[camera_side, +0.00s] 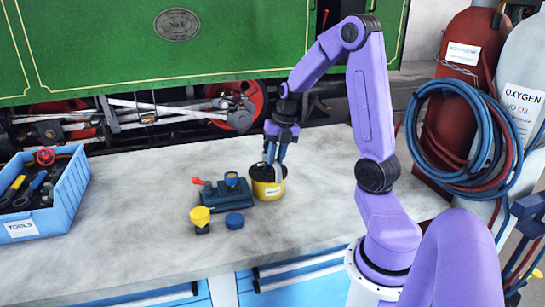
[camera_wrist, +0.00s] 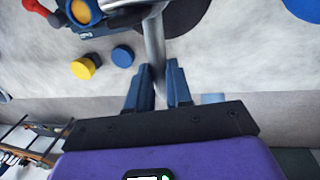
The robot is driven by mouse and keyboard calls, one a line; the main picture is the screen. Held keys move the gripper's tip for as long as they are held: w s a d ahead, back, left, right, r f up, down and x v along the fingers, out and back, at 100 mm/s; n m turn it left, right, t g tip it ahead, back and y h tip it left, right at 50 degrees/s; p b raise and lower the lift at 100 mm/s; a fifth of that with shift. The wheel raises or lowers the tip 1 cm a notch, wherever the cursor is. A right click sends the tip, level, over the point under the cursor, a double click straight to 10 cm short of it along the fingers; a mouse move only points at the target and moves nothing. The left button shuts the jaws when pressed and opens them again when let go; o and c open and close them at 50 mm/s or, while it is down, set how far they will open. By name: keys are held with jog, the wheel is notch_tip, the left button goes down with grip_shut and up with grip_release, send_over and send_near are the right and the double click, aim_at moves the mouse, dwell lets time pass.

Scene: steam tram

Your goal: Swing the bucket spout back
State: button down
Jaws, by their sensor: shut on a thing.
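The yellow bucket (camera_side: 268,188) stands on the bench in the side view, with a dark inside and a small label on its front. A grey metal tube, seemingly the spout (camera_side: 269,155), rises at the bucket below my gripper (camera_side: 275,158). My gripper points down over the bucket and is shut on this tube. In the wrist view the spout (camera_wrist: 154,38) runs between the two blue fingers of my gripper (camera_wrist: 158,78). The fingers hide part of the tube, and its lower joint is not clear.
Left of the bucket stands a blue device (camera_side: 228,193) with a red knob. A blue tool box (camera_side: 60,195) is at far left. The green tram (camera_side: 150,45) stands behind the bench.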

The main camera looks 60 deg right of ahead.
jog(key=shift+s+d+n, duration=0.1)
jog(key=shift+d+n, duration=0.05)
jog(key=shift+n, duration=0.15)
jog(key=c, duration=1)
grip_release()
jog(key=r, duration=0.5)
jog(key=s+d+r, duration=0.1)
jog(key=r, duration=0.5)
jog(key=s+d+r, duration=0.1)
jog(key=r, duration=0.5)
jog(key=shift+s+d+r, duration=0.1)
jog(key=shift+s+d, duration=0.1)
jog(key=shift+a, duration=0.1)
